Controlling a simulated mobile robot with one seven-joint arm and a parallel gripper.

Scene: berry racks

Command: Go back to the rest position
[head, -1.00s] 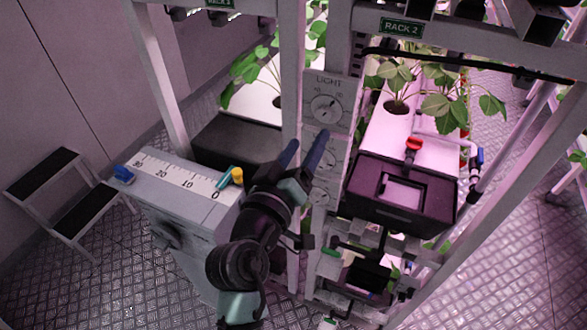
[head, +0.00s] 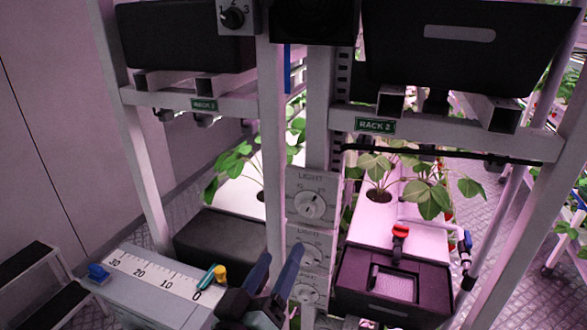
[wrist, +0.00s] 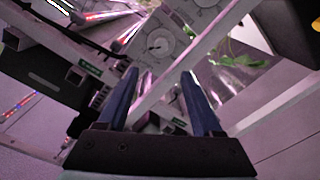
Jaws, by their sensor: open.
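My gripper (head: 267,283) is at the bottom middle of the head view, with two blue fingers spread apart and nothing between them. It stands in front of the grey rack post, near the lower LIGHT dials (head: 310,254). In the wrist view my gripper (wrist: 160,88) also shows open and empty, with a LIGHT dial panel (wrist: 160,42) and rack bars beyond the fingertips. Most of my arm is below the head view's lower edge.
A grey box with a number scale (head: 160,281) and a blue and a yellow knob stands left of my gripper. Steps (head: 35,283) stand at far left. Black bins (head: 470,45) sit above.

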